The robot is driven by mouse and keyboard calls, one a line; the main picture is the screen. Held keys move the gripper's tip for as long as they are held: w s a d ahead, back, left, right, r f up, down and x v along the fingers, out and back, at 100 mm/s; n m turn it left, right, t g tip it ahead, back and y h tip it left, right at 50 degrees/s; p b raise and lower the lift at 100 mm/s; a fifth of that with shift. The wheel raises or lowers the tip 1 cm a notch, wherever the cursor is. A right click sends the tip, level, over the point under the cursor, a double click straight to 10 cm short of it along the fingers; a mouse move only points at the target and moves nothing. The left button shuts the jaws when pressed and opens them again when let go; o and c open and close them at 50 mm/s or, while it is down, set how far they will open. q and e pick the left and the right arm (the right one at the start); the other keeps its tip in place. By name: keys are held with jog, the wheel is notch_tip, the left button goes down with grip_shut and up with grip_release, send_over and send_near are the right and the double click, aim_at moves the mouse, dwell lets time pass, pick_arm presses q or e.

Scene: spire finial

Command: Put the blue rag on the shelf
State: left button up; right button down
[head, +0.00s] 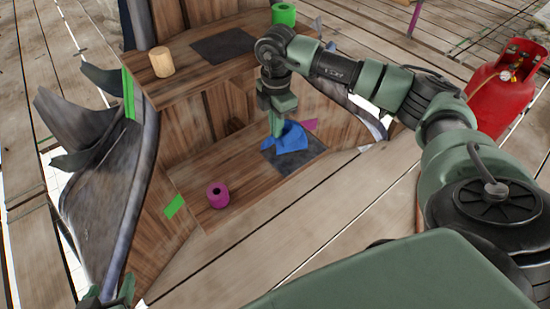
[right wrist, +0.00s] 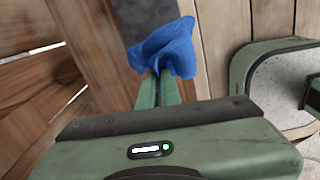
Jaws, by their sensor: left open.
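The blue rag (head: 290,138) is crumpled at the tips of my right gripper (head: 277,124), over the dark mat on the lower board of the wooden shelf unit. The right wrist view shows the rag (right wrist: 165,48) bunched at the ends of the two green fingers (right wrist: 157,88), which are close together on it. I cannot tell whether the rag touches the mat. The wooden shelf's upper board (head: 205,68) is above and behind, with its own dark mat (head: 222,46). My left gripper (head: 108,292) is open and empty at the bottom left, partly cut off.
A magenta roll (head: 217,195) stands on the lower board near its front left. A wooden cylinder (head: 161,62) and a green roll (head: 284,14) stand on the upper board. A red gas cylinder (head: 505,82) is at the right. Plank floor lies in front.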

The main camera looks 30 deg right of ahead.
jog(key=d+m, duration=0.3)
jog(key=d, duration=0.6)
jog(key=a+f, duration=0.1)
jog(key=f, duration=0.1)
jog(key=a+f, duration=0.1)
jog(key=f, duration=0.1)
jog(key=a+f, duration=0.1)
jog(key=f, duration=0.1)
jog(key=shift+a+f, duration=0.2)
jog(key=shift+a, duration=0.05)
jog(key=a+f, duration=0.1)
jog(key=a, duration=0.2)
jog(key=a+f, duration=0.2)
jog(key=a, duration=0.2)
jog(key=a+f, duration=0.1)
jog(key=a, duration=0.3)
jog(key=shift+s+f, duration=0.1)
jog(key=shift+f, duration=0.2)
jog(key=c, duration=1.2)
grip_release()
